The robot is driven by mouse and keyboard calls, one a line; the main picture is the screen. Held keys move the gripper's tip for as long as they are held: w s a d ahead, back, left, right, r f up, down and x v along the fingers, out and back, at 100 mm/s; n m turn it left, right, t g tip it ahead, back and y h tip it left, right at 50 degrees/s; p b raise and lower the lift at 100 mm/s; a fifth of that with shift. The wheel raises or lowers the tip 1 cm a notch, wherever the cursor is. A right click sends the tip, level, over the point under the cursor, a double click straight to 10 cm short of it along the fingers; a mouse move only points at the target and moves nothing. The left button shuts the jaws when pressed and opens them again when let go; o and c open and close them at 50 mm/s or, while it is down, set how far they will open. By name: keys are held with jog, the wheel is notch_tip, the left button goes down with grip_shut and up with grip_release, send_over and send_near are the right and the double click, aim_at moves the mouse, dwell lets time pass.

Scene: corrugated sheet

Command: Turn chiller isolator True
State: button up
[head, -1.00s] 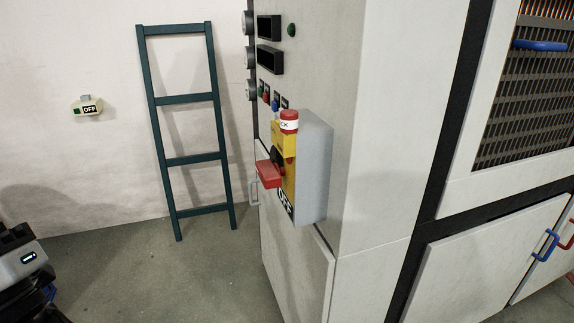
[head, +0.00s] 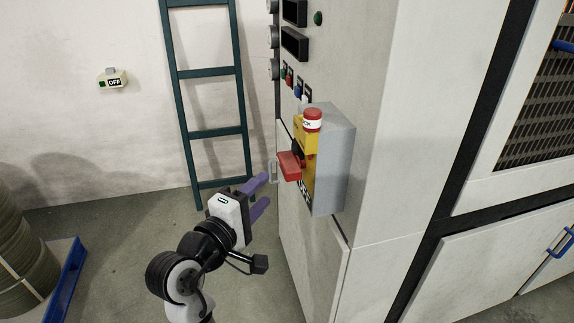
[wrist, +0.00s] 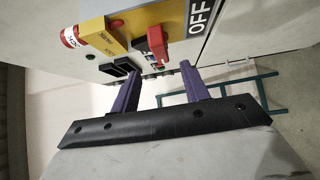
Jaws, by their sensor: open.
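The chiller isolator is a grey box (head: 336,160) with a yellow front plate (head: 306,136) on the cabinet's side. Its red handle (head: 289,166) sticks out from the plate, and an OFF label is below it. A red lock piece with a white band (head: 313,120) is at the top. My gripper (head: 264,194) has purple fingers, is open and empty, and is to the left of and slightly below the red handle, apart from it. In the wrist view the red handle (wrist: 157,42) is beyond the fingers (wrist: 160,88), near the OFF label (wrist: 201,14).
The cabinet (head: 385,110) carries gauges, dark displays and small buttons above the isolator. A green ladder (head: 212,132) leans on the wall behind. A small OFF switch (head: 112,80) is on the wall. A blue pallet (head: 70,275) with coiled material stands at the lower left.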

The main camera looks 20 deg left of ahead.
aim_at(283, 172)
jog(key=w, duration=0.3)
jog(key=w+d+p, duration=0.1)
jog(key=w, duration=0.2)
jog(key=w+d+p, duration=0.1)
jog(key=w, duration=0.2)
jog(key=shift+w, duration=0.25)
jog(key=shift+c, duration=0.3)
jog(key=c, duration=0.9)
jog(key=shift+f, duration=0.1)
